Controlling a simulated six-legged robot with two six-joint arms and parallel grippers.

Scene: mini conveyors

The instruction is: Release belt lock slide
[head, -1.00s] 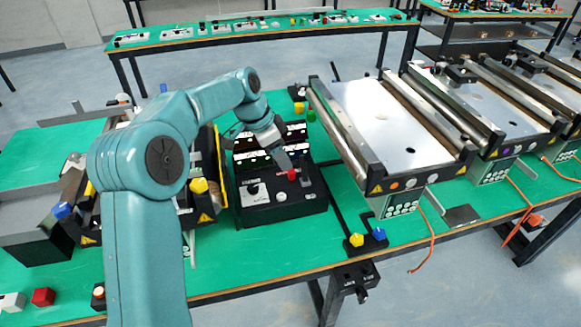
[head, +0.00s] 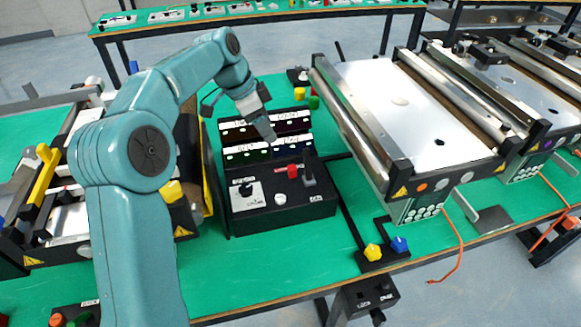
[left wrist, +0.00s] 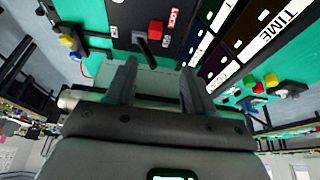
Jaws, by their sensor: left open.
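The black control box (head: 275,212) stands on the green table at the centre of the head view. On its top are a red knob (head: 292,171) and an upright black lever (head: 308,170). In the left wrist view the red knob (left wrist: 155,30) sits beside a red label that seems to read LOCK, so it appears to be the lock slide. My left gripper (head: 271,138) is over the box's labelled panels, behind and left of the red knob. In the left wrist view its fingers (left wrist: 158,88) are apart with nothing between them. My right gripper is not in view.
A white-topped conveyor (head: 400,110) stands to the right of the box. Labelled panels (head: 265,150) rise at the box's back. Yellow and blue knobs (head: 372,252) are near the table's front edge. Green table is free in front of the box.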

